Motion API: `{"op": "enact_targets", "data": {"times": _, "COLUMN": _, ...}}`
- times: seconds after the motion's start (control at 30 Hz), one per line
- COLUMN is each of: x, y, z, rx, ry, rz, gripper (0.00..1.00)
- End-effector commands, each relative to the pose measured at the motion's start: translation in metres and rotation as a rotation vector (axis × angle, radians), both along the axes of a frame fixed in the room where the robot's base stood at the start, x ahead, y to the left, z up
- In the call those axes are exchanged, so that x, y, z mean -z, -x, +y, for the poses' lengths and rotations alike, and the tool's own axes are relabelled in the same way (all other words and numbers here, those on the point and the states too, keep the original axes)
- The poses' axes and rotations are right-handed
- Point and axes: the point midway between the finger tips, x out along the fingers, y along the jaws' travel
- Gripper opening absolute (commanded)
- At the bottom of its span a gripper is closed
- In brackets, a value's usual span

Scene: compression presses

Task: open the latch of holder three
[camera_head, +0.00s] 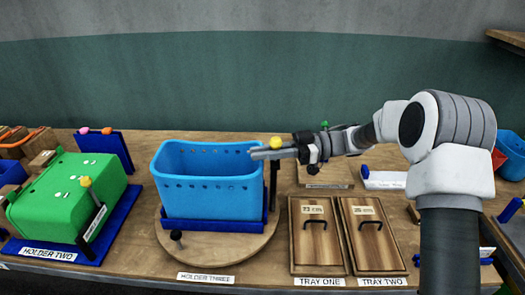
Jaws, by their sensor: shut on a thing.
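Holder three (208,226) is a round wooden base with a blue frame, bearing a blue perforated bin (208,188). Its latch (273,186) is a dark upright lever at the bin's right side, topped by a yellow knob (276,142). My gripper (262,152) reaches in from the right at the bin's upper right rim. Its grey fingers are shut at the lever just below the knob, and they hide part of the lever. A dark knob (176,235) stands at the front left of the base.
Wooden tray one (318,262) and tray two (374,262) lie right of holder three. My arm spans the table's right side.

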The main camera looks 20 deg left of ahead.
Motion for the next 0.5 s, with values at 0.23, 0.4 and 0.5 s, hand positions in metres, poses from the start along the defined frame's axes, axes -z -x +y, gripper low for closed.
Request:
{"op": "enact_targets", "data": {"times": 0.23, "x": -0.0121, "y": 0.0010, "z": 0.0032, "rx": -0.008, "ry": -0.022, "rz": -0.009, "gripper": 0.00}}
{"op": "enact_targets", "data": {"times": 0.4, "x": -0.0118, "y": 0.0011, "z": 0.0030, "rx": -0.007, "ry": -0.021, "rz": -0.008, "gripper": 0.43}}
{"op": "enact_targets", "data": {"times": 0.5, "x": -0.0101, "y": 0.0008, "z": 0.0024, "rx": -0.005, "ry": -0.018, "rz": -0.008, "gripper": 0.43}}
